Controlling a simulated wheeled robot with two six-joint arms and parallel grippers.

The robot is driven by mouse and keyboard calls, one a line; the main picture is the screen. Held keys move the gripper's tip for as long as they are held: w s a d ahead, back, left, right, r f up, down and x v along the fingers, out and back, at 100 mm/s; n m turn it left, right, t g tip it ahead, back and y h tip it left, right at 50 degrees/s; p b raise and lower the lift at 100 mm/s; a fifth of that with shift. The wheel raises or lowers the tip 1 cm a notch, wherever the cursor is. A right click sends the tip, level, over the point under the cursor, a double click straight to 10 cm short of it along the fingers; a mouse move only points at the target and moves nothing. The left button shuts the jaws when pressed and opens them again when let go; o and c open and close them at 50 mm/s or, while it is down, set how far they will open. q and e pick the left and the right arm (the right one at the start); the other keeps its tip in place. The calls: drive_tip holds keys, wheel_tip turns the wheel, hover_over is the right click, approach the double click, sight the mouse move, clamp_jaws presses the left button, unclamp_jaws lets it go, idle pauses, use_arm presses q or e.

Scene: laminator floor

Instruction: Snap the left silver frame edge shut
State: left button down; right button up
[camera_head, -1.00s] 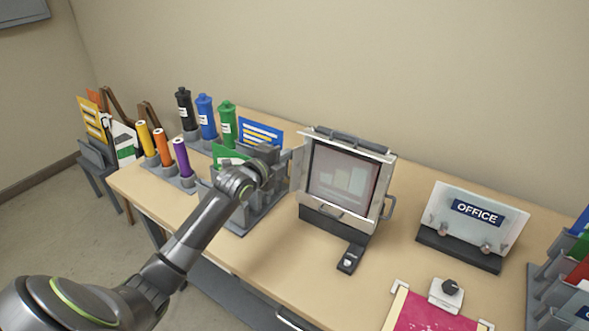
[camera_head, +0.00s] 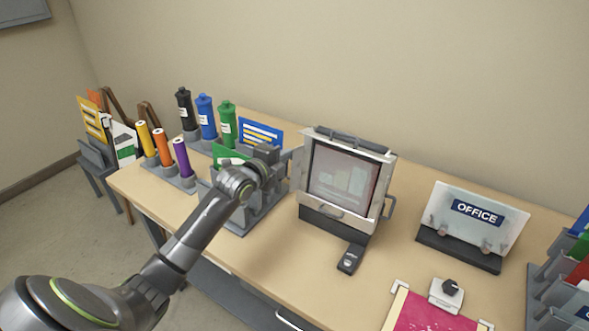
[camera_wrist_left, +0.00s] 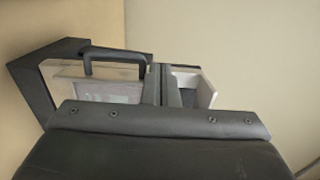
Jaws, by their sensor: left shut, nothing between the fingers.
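The display frame (camera_head: 343,177) stands upright on a black base on the desk, with silver edges around a dark, glossy panel. Its left silver edge (camera_head: 298,172) is a narrow strip facing my left gripper (camera_head: 283,157). That gripper is shut and empty, with its tip close beside the left edge; I cannot tell whether they touch. In the left wrist view, the frame's panel (camera_wrist_left: 110,88) shows behind my dark gripper body, which hides its lower part. My right gripper is not in view.
Black, blue and green bottles (camera_head: 207,118) and coloured tubes stand at the left of the desk. A grey card holder (camera_head: 238,220) sits below my left wrist. An OFFICE sign (camera_head: 478,212) stands at right. A black switch box (camera_head: 350,259) lies in front of the frame.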

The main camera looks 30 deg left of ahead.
use_arm(q)
drive_tip(key=shift+d, duration=0.1)
drive_tip(key=s+d+r+p, duration=0.1)
drive_tip(key=s+d+p, duration=0.2)
drive_tip(key=s, duration=0.4)
drive_tip(key=shift+s+d+r+p, duration=0.2)
drive_tip(key=shift+s+p, duration=0.2)
drive_tip(key=shift+p, duration=0.5)
idle(0.8)
idle(0.7)
